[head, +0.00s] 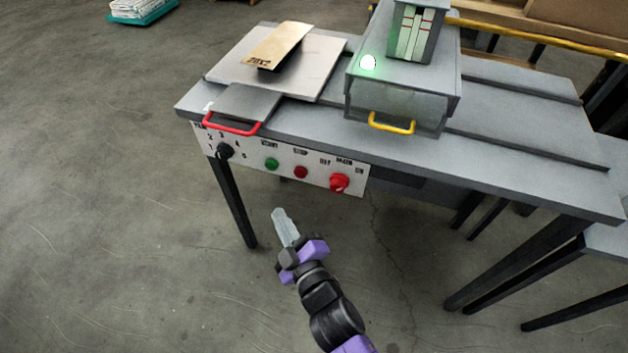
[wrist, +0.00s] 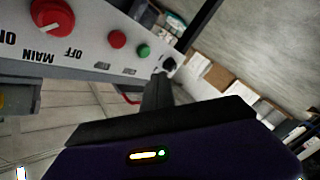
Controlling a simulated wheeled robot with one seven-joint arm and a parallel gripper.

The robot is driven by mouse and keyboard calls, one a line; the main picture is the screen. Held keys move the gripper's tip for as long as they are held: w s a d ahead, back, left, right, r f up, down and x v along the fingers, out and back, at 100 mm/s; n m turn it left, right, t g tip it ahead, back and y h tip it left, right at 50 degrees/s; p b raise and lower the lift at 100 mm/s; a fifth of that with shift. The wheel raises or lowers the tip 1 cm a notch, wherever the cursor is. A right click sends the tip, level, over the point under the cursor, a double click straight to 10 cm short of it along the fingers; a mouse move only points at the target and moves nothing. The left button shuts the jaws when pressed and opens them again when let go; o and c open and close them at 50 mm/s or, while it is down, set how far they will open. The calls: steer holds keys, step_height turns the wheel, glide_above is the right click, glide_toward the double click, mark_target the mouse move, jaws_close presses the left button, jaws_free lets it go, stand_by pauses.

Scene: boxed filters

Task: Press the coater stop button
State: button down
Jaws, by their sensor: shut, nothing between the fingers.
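The red stop button (head: 301,172) is a small round button on the white control panel (head: 320,177) along the table's front. It also shows in the wrist view (wrist: 117,39), where the picture is upside down. The green start button (head: 271,164) is left of it in the head view, and the red main rotary switch (head: 340,182) is right of it. My gripper (head: 279,213) is shut and empty, in front of and below the panel, apart from the buttons. In the wrist view, its dark fingers (wrist: 158,82) point toward the green button and black dial end of the panel.
A black dial (head: 224,151) is at the panel's left end. A red handle (head: 232,130) and a yellow handle (head: 391,126) stick out above the panel. A green lamp (head: 368,62) glows on the machine. A black table leg (head: 232,205) stands left of my gripper. Floor in front is clear.

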mark_target(300, 173)
steer(key=shift+d+f, duration=0.1)
steer(key=shift+d, duration=0.05)
steer(key=w+d+p, duration=0.3)
steer(key=w+p, duration=0.4)
steer(key=w, duration=0.1)
stand_by(0.5)
steer(key=shift+w, duration=0.1)
steer(key=shift+w, duration=0.15)
stand_by(1.8)
steer(key=shift+w+d, duration=0.15)
steer(key=shift+w, duration=0.1)
